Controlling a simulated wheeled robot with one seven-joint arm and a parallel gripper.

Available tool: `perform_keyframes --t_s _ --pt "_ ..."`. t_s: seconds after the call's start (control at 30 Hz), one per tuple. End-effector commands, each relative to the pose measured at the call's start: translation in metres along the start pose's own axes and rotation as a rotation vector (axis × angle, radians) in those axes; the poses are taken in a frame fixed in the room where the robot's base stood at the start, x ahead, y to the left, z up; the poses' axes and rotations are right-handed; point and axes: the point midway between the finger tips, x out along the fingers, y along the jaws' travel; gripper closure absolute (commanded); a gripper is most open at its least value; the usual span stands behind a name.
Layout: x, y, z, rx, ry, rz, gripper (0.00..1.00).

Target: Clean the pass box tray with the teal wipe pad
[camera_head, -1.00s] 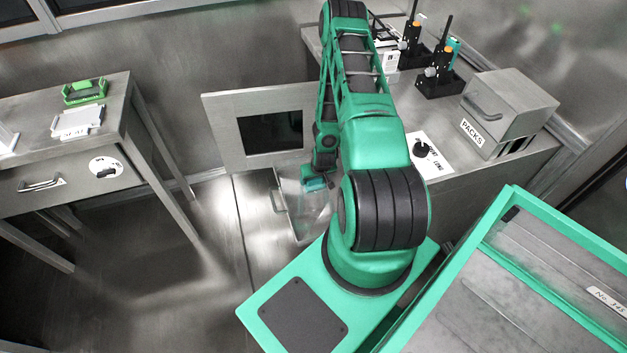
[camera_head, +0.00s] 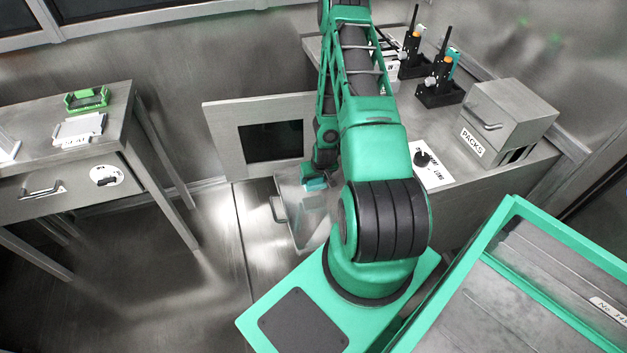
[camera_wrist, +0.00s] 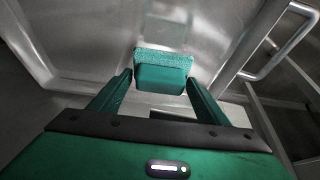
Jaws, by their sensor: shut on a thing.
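The teal wipe pad (camera_wrist: 163,74) is clamped between the two fingers of my gripper (camera_wrist: 160,80). In the head view the pad (camera_head: 315,184) shows as a small teal block over the far part of the pass box tray (camera_head: 304,232). The tray is a shallow, pale see-through or shiny metal pan with a bar handle on its left side. In the wrist view the tray (camera_wrist: 95,35) spreads beneath the pad, with its handle at upper right. Whether the pad touches the tray surface cannot be told. My arm hides the tray's right side.
A grey panel with a dark window (camera_head: 270,142) stands behind the tray. A metal table (camera_head: 60,160) with a drawer is at left. At right, a counter holds a PACKS box (camera_head: 500,125) and radios in black stands (camera_head: 438,88). Floor left of the tray is clear.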

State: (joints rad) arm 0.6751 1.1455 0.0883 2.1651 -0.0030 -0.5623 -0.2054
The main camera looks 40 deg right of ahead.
Motion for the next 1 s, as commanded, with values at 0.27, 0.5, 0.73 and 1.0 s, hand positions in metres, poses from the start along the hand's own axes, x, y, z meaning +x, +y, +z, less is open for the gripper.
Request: perform_keyframes --t_s 0.27,0.5,0.73,1.0 --pt "-0.005 0.0 -0.002 0.0 0.001 0.0 0.51" --pt "-0.023 0.001 -0.01 -0.001 0.002 0.002 0.51" --pt "-0.028 0.0 -0.011 0.0 0.0 0.0 0.51" --pt "-0.032 -0.006 -0.016 -0.01 0.001 -0.004 0.51"
